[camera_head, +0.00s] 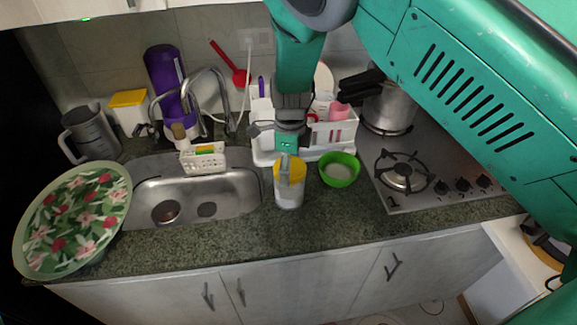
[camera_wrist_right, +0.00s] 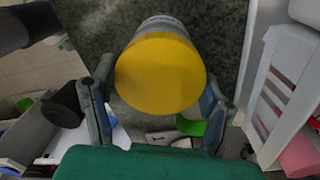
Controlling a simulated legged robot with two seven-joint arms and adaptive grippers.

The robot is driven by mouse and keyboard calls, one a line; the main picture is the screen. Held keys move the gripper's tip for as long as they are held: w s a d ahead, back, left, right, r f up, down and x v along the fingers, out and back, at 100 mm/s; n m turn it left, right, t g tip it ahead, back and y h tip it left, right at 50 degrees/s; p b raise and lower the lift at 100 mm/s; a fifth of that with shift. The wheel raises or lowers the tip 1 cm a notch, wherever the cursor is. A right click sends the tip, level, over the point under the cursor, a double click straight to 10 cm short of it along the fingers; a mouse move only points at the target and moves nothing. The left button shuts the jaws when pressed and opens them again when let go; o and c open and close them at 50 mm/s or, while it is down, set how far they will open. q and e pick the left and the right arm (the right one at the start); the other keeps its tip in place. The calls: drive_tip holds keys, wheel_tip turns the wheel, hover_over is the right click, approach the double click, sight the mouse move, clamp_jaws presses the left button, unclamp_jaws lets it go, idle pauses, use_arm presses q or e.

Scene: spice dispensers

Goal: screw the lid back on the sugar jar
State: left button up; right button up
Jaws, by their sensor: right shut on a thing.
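The sugar jar (camera_head: 289,195) is a clear jar with pale contents and stands upright on the counter between the sink and the green bowl. Its yellow lid (camera_head: 299,173) sits at the jar's top; I cannot tell whether the threads are engaged. My right gripper (camera_head: 290,165) reaches down from above and is shut on the lid. In the right wrist view the round yellow lid (camera_wrist_right: 160,75) lies between the two fingers, with part of the jar (camera_wrist_right: 162,23) showing beyond it. My left gripper is not in view.
A green bowl (camera_head: 340,169) of white contents stands close right of the jar. The sink (camera_head: 240,184) is to the left, the stove (camera_head: 425,187) to the right. A white dish rack (camera_head: 262,140) is behind. A floral tray (camera_head: 75,215) lies at far left.

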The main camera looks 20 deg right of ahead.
drive_tip(key=m, duration=0.4)
drive_tip(key=shift+m, duration=0.3)
drive_tip(key=shift+m, duration=1.2)
drive_tip(key=m, duration=0.6)
drive_tip(key=shift+m, duration=0.4)
drive_tip(key=o, duration=1)
